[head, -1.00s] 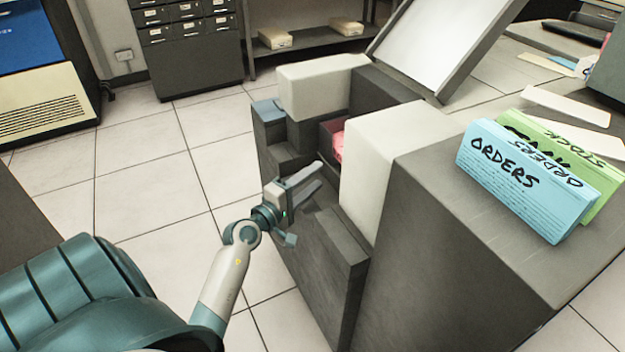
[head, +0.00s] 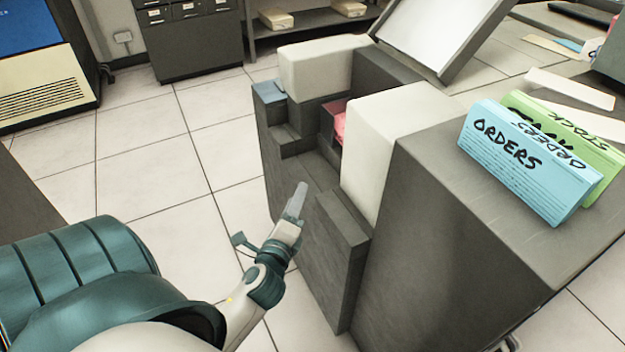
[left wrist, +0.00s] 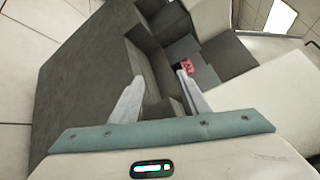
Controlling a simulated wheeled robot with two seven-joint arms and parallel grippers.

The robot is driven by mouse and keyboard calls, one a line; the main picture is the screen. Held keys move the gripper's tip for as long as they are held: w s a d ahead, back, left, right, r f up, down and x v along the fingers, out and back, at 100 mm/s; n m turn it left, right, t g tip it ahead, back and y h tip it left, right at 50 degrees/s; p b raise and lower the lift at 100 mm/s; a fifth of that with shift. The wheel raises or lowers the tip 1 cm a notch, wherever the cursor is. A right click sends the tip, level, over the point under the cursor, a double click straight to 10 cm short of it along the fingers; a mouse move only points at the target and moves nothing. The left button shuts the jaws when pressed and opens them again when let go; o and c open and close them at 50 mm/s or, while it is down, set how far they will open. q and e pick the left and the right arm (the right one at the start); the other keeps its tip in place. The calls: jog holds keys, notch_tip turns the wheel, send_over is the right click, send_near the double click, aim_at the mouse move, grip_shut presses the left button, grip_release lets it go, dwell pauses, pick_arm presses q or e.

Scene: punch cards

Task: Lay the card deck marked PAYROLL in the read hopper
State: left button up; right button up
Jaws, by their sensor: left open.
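A pink-red card deck (head: 339,125) lies in a recess of the dark grey card machine (head: 345,270), between two white blocks. It also shows in the left wrist view (left wrist: 187,67), with black marks too small to read; most of it is hidden. I cannot tell if it is the PAYROLL deck, or which recess is the read hopper. My left gripper (head: 297,202) is over the stepped near-left side of the machine, short of the pink-red deck. In the left wrist view its fingers (left wrist: 160,95) are apart with nothing between them. My right gripper is not in view.
A blue deck marked ORDERS (head: 520,160) and a green deck marked STOCK (head: 590,150) stand on the machine's top at right. A tilted white panel (head: 430,30) rises behind. White blocks (head: 385,140) flank the recess. Tiled floor (head: 150,180) is clear at left.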

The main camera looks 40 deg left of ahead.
pick_arm(q)
jog(key=s+d+f+n+g+h, duration=1)
jog(key=s+d+f+n, duration=0.5)
jog(key=s+d+f, duration=0.6)
notch_tip(320, 180, down, 14)
jog(key=y+p, duration=0.1)
jog(key=p, duration=1.2)
jog(key=shift+w+f, duration=0.2)
jog(key=shift+w, duration=0.05)
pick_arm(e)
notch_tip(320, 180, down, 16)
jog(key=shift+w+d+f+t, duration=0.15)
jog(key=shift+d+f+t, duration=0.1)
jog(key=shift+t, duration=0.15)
pick_arm(q)
jog(key=shift+d, duration=0.1)
